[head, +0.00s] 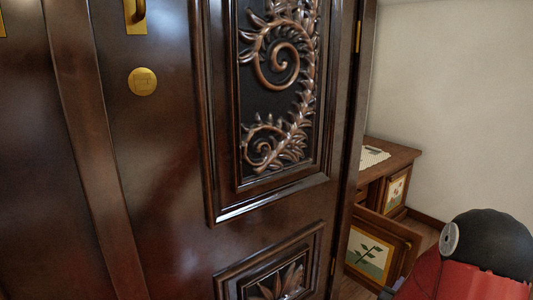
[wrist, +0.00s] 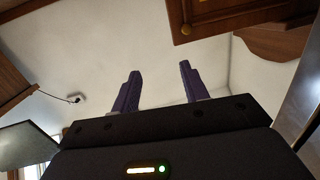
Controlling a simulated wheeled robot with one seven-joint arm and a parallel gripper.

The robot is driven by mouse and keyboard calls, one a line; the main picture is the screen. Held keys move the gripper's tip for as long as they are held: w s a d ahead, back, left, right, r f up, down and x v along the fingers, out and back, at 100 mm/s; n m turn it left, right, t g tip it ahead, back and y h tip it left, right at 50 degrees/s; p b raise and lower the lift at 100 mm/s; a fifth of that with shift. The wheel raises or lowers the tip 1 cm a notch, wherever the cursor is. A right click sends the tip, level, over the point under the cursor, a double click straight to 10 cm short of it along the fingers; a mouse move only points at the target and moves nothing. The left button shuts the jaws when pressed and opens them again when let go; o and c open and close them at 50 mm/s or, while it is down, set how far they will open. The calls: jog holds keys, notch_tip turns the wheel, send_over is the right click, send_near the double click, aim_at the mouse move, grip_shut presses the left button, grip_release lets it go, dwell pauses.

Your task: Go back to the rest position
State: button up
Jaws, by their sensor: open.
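My gripper (wrist: 158,82) shows in the wrist view with its two purple fingers apart and nothing between them. Behind the fingers is a plain pale surface.
A low wooden cabinet (head: 400,155) with a white cloth (head: 373,157) stands behind the armoire on the right. Its painted door (head: 370,255) stands open. A pale wall (head: 455,100) is behind. In the wrist view a wooden cabinet piece (wrist: 235,15) with a round knob is at the top.

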jog(key=w+a+r+n+y, duration=0.1)
jog(key=a+r+n+y, duration=0.3)
jog(key=a, duration=0.5)
jog(key=w+a+r+n+y, duration=0.1)
jog(key=a+r+n+y, duration=0.1)
jog(key=a+r+y, duration=0.55)
jog(key=s+a+r+n+g, duration=0.1)
jog(key=s+a+g, duration=0.1)
jog(key=s+a, duration=0.35)
jog(key=s+a+r+n+g+y, duration=0.1)
jog(key=s+a+n+g, duration=0.1)
jog(key=s, duration=0.6)
jog(key=s+a+r+n+g, duration=0.1)
jog(key=s+a+g, duration=0.15)
jog(key=s, duration=0.45)
notch_tip(320, 180, up, 13)
jog(key=p, duration=1.3)
jog(key=shift+s+a, duration=0.25)
jog(key=shift+s, duration=0.05)
jog(key=shift+t, duration=0.25)
